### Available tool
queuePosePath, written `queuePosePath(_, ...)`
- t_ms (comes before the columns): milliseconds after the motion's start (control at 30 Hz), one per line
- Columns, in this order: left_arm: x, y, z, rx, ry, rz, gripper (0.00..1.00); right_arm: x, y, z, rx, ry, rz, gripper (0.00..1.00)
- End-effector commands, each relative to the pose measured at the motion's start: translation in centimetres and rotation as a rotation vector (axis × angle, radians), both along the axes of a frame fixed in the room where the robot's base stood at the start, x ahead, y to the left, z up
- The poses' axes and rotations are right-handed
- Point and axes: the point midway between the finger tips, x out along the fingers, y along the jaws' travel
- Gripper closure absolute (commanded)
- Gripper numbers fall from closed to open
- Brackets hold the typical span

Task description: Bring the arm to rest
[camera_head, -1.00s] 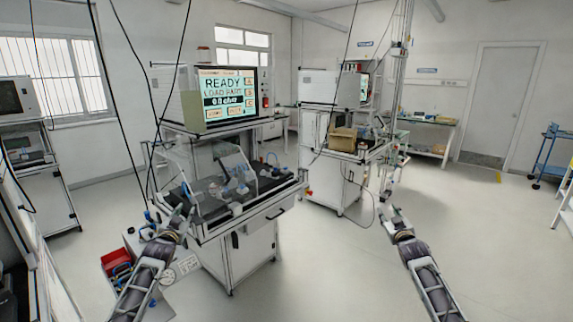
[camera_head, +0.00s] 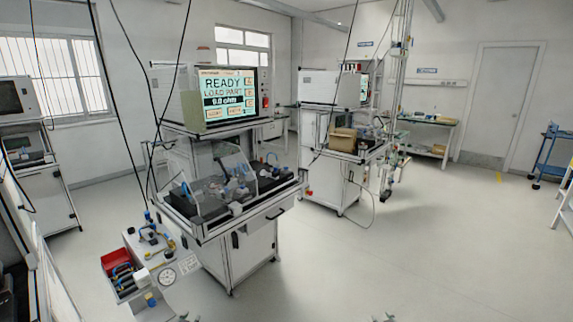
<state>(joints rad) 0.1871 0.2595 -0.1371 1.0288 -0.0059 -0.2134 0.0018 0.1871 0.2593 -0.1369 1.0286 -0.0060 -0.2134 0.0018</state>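Only the fingertips of my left gripper (camera_head: 184,318) show, at the bottom edge of the head view, left of centre. The fingertips of my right gripper (camera_head: 383,317) show at the same edge, right of centre. Each pair of tips looks spread apart, with nothing seen between them. Both arms are otherwise below the picture. Both grippers are over the floor side of the view, apart from the test bench (camera_head: 250,215).
The bench carries a clear-covered fixture and a screen (camera_head: 228,95) reading READY, LOAD PART. A cart with a red bin (camera_head: 115,262) and a gauge stands at lower left. A second station (camera_head: 335,150) with a cardboard box is behind.

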Motion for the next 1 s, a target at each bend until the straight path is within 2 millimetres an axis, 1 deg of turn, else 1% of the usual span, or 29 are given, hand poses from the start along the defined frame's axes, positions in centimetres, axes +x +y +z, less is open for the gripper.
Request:
queuePosePath(33,-1.6,-0.2,-2.0,-0.003,0.033,0.001,0.67,-1.6,0.2,-2.0,0.003,0.033,-0.001,0.60)
queuePosePath(100,-3.6,-0.3,-4.3,-0.006,0.073,0.003,0.67,-3.6,0.3,-4.3,0.006,0.073,-0.003,0.60)
queuePosePath(267,-8.4,-0.8,-9.4,-0.013,0.163,0.008,0.67,-8.4,0.8,-9.4,0.013,0.163,-0.008,0.60)
queuePosePath(300,-9.7,-0.9,-10.6,-0.015,0.186,0.009,0.67,-9.7,0.9,-10.6,0.015,0.186,-0.009,0.60)
queuePosePath(367,-11.7,-1.1,-12.4,-0.017,0.219,0.011,0.67,-11.7,1.1,-12.4,0.017,0.219,-0.011,0.60)
queuePosePath(400,-13.0,-1.2,-13.5,-0.018,0.242,0.012,0.67,-13.0,1.2,-13.5,0.018,0.242,-0.012,0.60)
queuePosePath(567,-18.6,-1.6,-17.8,-0.024,0.332,0.017,0.67,-18.6,1.6,-17.8,0.023,0.332,-0.017,0.60)
queuePosePath(700,-23.7,-2.1,-21.1,-0.029,0.410,0.021,0.67,-23.7,2.1,-21.1,0.029,0.410,-0.021,0.60)
queuePosePath(867,-29.9,-2.6,-24.5,-0.033,0.499,0.024,0.67,-29.9,2.6,-24.5,0.032,0.499,-0.025,0.60)
queuePosePath(900,-31.5,-2.7,-25.3,-0.034,0.521,0.026,0.67,-31.5,2.7,-25.2,0.034,0.521,-0.026,0.60)
queuePosePath(967,-33.9,-3.0,-26.3,-0.035,0.555,0.027,0.67,-33.8,2.9,-26.3,0.035,0.554,-0.026,0.60)
queuePosePath(1000,-35.5,-3.1,-27.0,-0.037,0.577,0.028,0.67,-35.5,3.1,-27.0,0.037,0.577,-0.028,0.60)
